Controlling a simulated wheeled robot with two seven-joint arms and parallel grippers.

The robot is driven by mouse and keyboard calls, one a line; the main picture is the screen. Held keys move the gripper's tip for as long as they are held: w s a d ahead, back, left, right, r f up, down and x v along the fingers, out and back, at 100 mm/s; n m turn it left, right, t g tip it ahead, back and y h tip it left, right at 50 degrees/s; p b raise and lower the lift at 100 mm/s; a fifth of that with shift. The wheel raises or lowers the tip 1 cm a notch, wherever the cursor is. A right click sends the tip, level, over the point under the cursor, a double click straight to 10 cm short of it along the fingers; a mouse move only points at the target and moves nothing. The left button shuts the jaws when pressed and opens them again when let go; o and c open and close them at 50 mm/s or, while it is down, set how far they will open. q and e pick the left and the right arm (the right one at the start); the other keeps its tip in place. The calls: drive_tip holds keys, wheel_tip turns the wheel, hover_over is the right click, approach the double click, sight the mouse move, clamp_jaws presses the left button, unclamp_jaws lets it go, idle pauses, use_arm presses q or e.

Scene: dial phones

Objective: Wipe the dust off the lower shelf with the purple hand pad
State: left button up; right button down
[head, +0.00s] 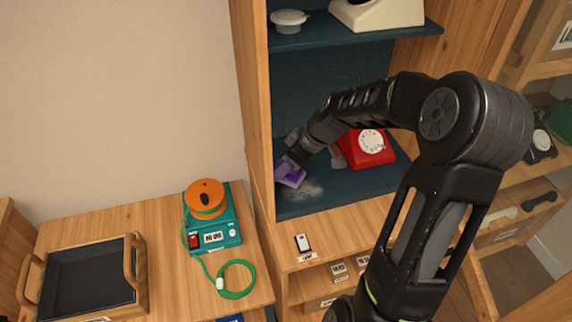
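The purple hand pad (291,177) is on the dark blue lower shelf (350,187), near its left side. My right gripper (289,163) reaches in from the right and is shut on the pad, though its fingertips are small and partly hidden. A pale grey patch of dust (309,190) lies on the shelf just right of and in front of the pad. A red dial phone (370,148) stands further right on the same shelf, partly hidden behind my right arm. My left gripper is out of view.
The upper shelf (330,37) holds a cream phone (378,13) and a grey lidded dish (288,20). Wooden cabinet walls bound the shelf on both sides. A teal device with an orange reel (206,198) and a dark tray (88,278) stand on the left counter.

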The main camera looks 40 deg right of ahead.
drive_tip(key=shift+w+a+r, duration=0.1)
drive_tip(key=shift+w+a, duration=0.05)
drive_tip(key=shift+a, duration=0.4)
drive_tip(key=shift+a+f+b, duration=0.1)
drive_tip(key=shift+f+b, duration=0.35)
drive_tip(key=shift+f, duration=0.3)
drive_tip(key=shift+s+a+f+b, duration=0.1)
drive_tip(key=shift+f+b, duration=0.55)
drive_tip(key=shift+f, duration=0.55)
drive_tip(key=shift+s+f+b, duration=0.1)
drive_tip(key=shift+f+b, duration=0.5)
drive_tip(key=shift+f, duration=0.6)
drive_tip(key=shift+d+f+b, duration=0.2)
drive_tip(key=shift+d+b, duration=0.25)
drive_tip(key=shift+s+d+b, duration=0.1)
drive_tip(key=shift+d+b, duration=0.35)
drive_tip(key=shift+d, duration=0.25)
drive_tip(key=shift+s+d+r, duration=0.15)
drive_tip(key=shift+d, duration=0.25)
drive_tip(key=shift+s+d+r, duration=0.1)
drive_tip(key=shift+d+r, duration=0.05)
drive_tip(key=shift+d, duration=0.25)
